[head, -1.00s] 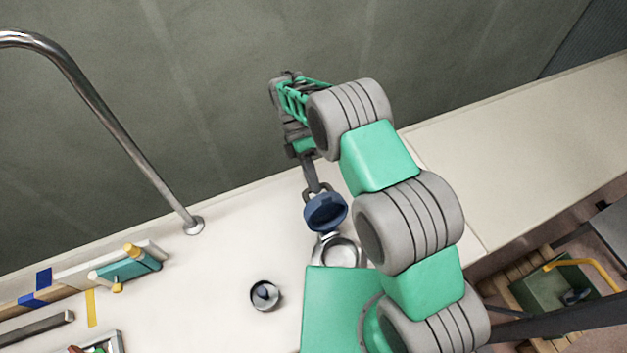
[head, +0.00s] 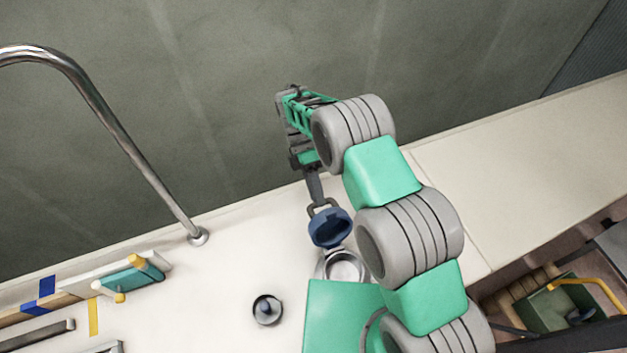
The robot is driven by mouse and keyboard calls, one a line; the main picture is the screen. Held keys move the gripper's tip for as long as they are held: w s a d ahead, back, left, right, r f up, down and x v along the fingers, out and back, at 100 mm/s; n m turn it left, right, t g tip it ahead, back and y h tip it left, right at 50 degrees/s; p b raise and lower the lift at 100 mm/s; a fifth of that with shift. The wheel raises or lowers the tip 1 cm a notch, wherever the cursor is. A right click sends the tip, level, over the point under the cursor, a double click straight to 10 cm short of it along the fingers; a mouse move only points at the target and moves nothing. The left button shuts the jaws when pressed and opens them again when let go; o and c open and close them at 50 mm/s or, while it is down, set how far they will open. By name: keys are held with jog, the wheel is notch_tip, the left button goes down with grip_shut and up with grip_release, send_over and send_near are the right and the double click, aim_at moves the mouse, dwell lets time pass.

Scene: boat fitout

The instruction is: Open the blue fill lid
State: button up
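The blue fill lid (head: 330,228) stands tilted up on the far side of a metal fill ring (head: 343,267), with its hollow underside facing the camera. The ring's opening shows beneath it, partly covered by my arm. My gripper (head: 315,194) reaches down from the far side to the loop handle on the lid's far edge. The fingers look narrow and close together at the loop. Whether they are closed on it cannot be made out.
A small round fitting with a knob (head: 267,310) is left of the ring. A bent metal rail (head: 198,236) rises at the left. A teal block with yellow ends (head: 133,278) lies near the left edge. The white deck (head: 500,150) at right is bare.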

jog(key=p+v, duration=0.2)
jog(key=v, duration=0.5)
